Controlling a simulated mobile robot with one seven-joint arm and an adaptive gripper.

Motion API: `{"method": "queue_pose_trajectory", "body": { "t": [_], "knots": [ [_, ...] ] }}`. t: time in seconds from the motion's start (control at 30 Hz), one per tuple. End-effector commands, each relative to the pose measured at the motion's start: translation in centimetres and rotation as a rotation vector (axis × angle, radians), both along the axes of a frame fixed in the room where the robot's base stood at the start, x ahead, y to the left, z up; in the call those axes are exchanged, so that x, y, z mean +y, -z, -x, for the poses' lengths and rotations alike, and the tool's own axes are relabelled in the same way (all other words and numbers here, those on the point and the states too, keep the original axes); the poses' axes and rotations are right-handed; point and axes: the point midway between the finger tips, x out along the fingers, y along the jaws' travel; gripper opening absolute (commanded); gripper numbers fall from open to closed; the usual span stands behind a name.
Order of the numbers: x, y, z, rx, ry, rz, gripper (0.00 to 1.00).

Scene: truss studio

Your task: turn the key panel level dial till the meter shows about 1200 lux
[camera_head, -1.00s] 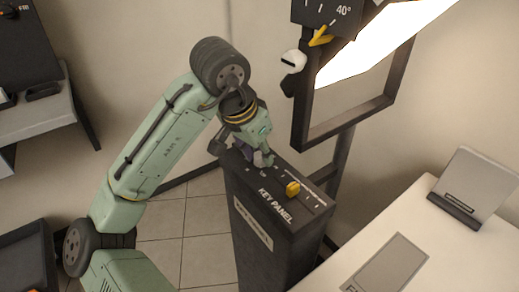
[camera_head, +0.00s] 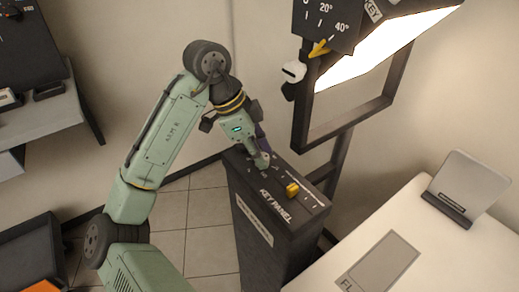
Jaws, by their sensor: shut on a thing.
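The key panel console (camera_head: 262,217) is a dark upright box with "KEY PANEL" lettered on its sloped top. My gripper (camera_head: 262,163) points down onto the far left part of that top. It is shut on what seems to be the level dial, which the fingers hide almost wholly. A yellow knob (camera_head: 292,189) sits nearer on the same top, beside a row of white marks, apart from my gripper. The lit key panel light (camera_head: 385,50) glows white at the upper right. I see no readable lux figure.
A dark frame and post (camera_head: 345,120) stand behind the console, with a yellow pointer (camera_head: 319,48) on an angle scale. A pale table (camera_head: 415,215) at the right bears a grey tilted stand (camera_head: 470,186) and a grey plate (camera_head: 381,262). Tiled floor is open left of the console.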

Motion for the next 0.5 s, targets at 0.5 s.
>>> {"method": "queue_pose_trajectory", "body": {
  "t": [0.5],
  "knots": [
    [-0.03,-0.08,-0.13,-0.004,0.103,0.001,0.0]
  ]
}}
